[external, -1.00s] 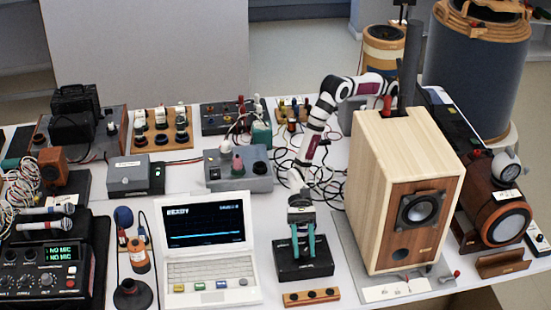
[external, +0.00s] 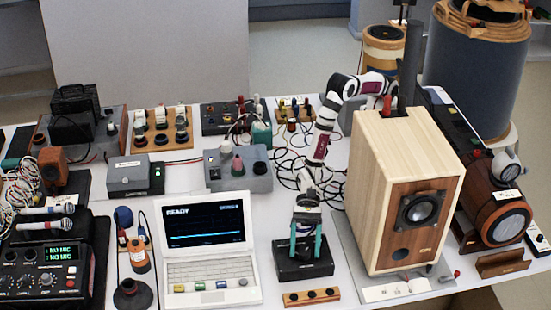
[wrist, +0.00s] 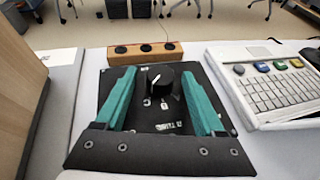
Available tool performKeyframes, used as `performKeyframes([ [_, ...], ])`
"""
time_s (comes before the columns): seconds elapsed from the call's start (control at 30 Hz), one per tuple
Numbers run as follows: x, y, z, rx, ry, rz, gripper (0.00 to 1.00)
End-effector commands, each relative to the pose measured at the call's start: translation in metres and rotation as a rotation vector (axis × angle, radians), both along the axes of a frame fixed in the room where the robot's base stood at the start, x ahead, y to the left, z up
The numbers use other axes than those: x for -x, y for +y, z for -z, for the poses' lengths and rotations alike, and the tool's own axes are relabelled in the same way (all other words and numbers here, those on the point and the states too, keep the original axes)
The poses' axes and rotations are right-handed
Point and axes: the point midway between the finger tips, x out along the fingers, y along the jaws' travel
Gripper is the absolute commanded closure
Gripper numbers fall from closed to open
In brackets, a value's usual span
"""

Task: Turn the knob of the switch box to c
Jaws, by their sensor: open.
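The switch box (external: 303,269) is a black box on the table, right of the laptop. In the wrist view its dark top (wrist: 120,88) fills the middle, with a round black knob (wrist: 161,84) standing up from it. The knob has a white pointer line; small white marks show on the box near it, too blurred to read surely. My gripper (external: 306,252) is over the box, pointing down. In the wrist view my gripper (wrist: 158,72) is open, with one teal finger on each side of the knob and gaps between.
A white laptop (external: 205,255) stands close on the left, and a tall wooden speaker (external: 385,200) on a grey plate stands on the right. A wooden strip with black holes (external: 311,297) lies in front of the box. Loose black cables lie behind.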

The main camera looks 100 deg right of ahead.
Motion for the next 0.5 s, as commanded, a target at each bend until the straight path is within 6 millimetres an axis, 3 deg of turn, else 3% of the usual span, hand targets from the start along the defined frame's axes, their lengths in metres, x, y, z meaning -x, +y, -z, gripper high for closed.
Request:
performKeyframes([
  [0.17,0.003,-0.019,-0.009,0.0,0.001,0.004,0.29],
  [0.5,0.027,-0.111,-0.048,0.0,-0.001,0.004,0.29],
])
